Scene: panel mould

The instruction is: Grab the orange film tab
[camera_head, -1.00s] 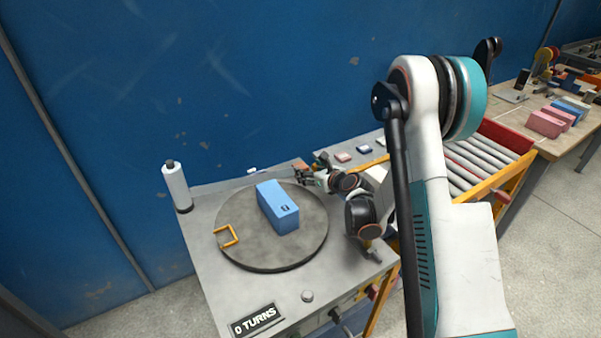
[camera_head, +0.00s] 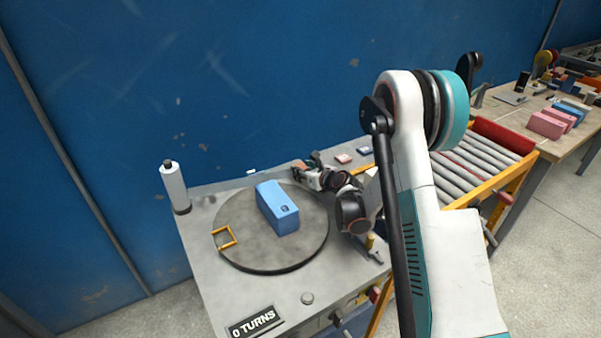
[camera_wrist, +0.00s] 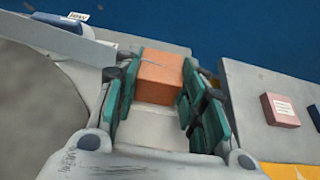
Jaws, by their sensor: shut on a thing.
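The orange film tab (camera_wrist: 160,76) sits between the green-padded fingers of my gripper (camera_wrist: 166,100) in the wrist view, and the fingers are shut on it. In the head view, my gripper (camera_head: 303,174) is at the back edge of the turntable, right of the blue block, with a small orange patch at its tips. The fingers hide part of the tab's sides. A pale grey strip (camera_wrist: 60,42) runs from the upper left toward the tab in the wrist view; I cannot tell whether they are joined.
A blue block (camera_head: 278,208) stands on the round grey turntable (camera_head: 270,258), beside an orange square outline (camera_head: 224,237). A "0 TURNS" sign (camera_head: 254,321) is at the front. A roller conveyor (camera_head: 474,170) lies to the right.

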